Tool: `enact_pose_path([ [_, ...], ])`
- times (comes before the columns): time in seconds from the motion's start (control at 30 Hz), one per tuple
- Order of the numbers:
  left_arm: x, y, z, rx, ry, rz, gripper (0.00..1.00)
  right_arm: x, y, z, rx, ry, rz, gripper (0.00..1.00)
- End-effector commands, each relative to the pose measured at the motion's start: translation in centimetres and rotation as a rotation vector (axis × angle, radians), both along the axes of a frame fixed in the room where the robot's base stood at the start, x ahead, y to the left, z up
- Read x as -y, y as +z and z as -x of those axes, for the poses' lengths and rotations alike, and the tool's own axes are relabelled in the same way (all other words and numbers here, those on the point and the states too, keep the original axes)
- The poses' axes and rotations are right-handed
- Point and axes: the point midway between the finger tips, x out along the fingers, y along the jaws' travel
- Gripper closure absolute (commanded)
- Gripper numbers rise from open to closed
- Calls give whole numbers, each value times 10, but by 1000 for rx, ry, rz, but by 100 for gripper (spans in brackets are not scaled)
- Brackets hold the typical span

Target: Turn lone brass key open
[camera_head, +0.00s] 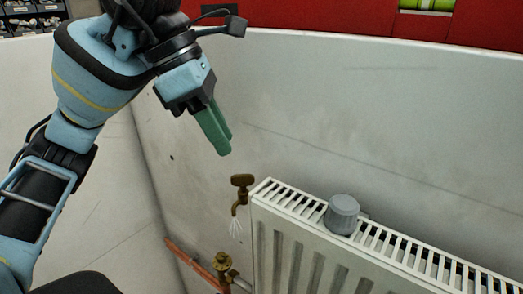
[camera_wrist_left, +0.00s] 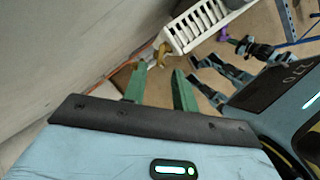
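The brass key (camera_head: 242,181) is a small T-shaped handle on a brass spout at the radiator's left end, and its crossbar lies roughly level. White streaks like spraying water hang below the spout. My left gripper (camera_head: 222,150) points down, above and slightly left of the key, and does not touch it. Its green fingers nearly overlap in the head view. In the left wrist view the fingers (camera_wrist_left: 160,80) stand apart with nothing between them.
The white radiator (camera_head: 300,205) has a slotted top with a grey cylindrical cap (camera_head: 342,214) on it. A brass valve (camera_head: 221,262) and a copper pipe (camera_head: 192,262) sit below the key. The pale wall (camera_head: 330,100) is close behind. Space between gripper and key looks clear.

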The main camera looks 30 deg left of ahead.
Motion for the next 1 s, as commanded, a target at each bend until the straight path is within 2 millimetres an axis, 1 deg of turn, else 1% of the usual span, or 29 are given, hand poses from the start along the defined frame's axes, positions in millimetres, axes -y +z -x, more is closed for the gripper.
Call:
enact_pose_path([
  [0.07, -5, 4, 1, 13, 13, -17, 72, 0, 0, -3, 5, 0, 0, 100],
  [0.13, -6, 4, 1, 15, 16, -22, 72, 0, 0, -1, 1, 1, 0, 100],
  [0.27, -5, 3, 1, 13, 15, -22, 72, 0, -5, 13, -27, 1, 1, 100],
  [0.33, -4, -1, 0, 12, 13, -21, 72, 0, -9, 20, -42, 1, 2, 100],
  [0.5, 3, -23, -5, 8, 11, -20, 72, 0, -17, 28, -62, 1, 2, 100],
  [0.7, 12, -50, -11, 8, 11, -21, 72, 0, -21, 23, -55, 1, 1, 100],
  [0.83, 16, -61, -15, 12, 13, -20, 72, -1, -20, 17, -43, 1, 0, 100],
  [1.0, 18, -68, -16, 13, 13, -19, 72, -1, -20, 16, -42, 0, -1, 100],
])
